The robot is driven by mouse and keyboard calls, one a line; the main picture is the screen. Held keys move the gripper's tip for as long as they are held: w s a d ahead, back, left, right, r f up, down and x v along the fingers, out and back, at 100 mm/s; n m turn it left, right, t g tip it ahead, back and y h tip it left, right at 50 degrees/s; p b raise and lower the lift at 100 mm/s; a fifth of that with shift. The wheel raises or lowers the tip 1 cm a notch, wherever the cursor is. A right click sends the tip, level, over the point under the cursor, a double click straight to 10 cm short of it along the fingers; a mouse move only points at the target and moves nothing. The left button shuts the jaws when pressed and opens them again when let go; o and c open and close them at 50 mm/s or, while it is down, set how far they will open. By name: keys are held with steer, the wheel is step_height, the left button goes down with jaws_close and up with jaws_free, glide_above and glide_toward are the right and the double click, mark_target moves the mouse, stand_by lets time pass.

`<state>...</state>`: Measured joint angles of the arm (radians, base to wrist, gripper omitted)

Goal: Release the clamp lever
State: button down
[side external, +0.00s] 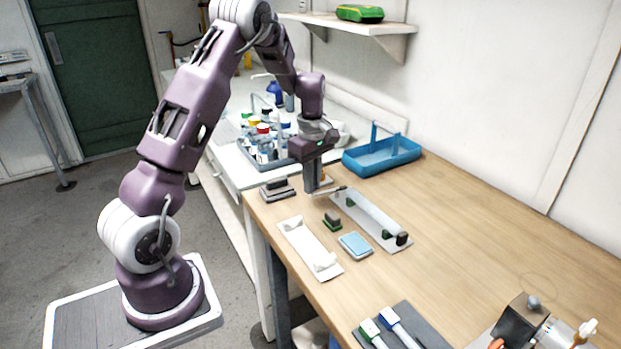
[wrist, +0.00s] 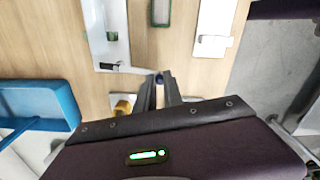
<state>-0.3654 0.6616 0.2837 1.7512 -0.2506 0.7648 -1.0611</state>
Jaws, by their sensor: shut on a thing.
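In the wrist view my gripper's fingers (wrist: 159,84) are close together on a small dark blue end, which appears to be the tip of the clamp lever. In the wrist view the lever (wrist: 116,67) shows a black part at the end of the plate (wrist: 107,30). The fingers hide much of the held end.
A blue tray (side external: 382,156) stands behind the gripper. A white holder (side external: 309,248), a dark green-based block (side external: 332,221) and a light blue pad (side external: 355,244) lie in front. A bottle rack (side external: 265,150) is at the left. The bench's right middle is clear.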

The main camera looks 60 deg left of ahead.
steer(key=shift+d+n, duration=0.45)
steer(key=shift+n, duration=0.35)
steer(key=shift+d, duration=0.1)
steer(key=c, duration=1.5)
jaws_free()
steer(key=shift+o, duration=0.2)
step_height(320, 180, up, 7)
steer(key=shift+r, duration=0.1)
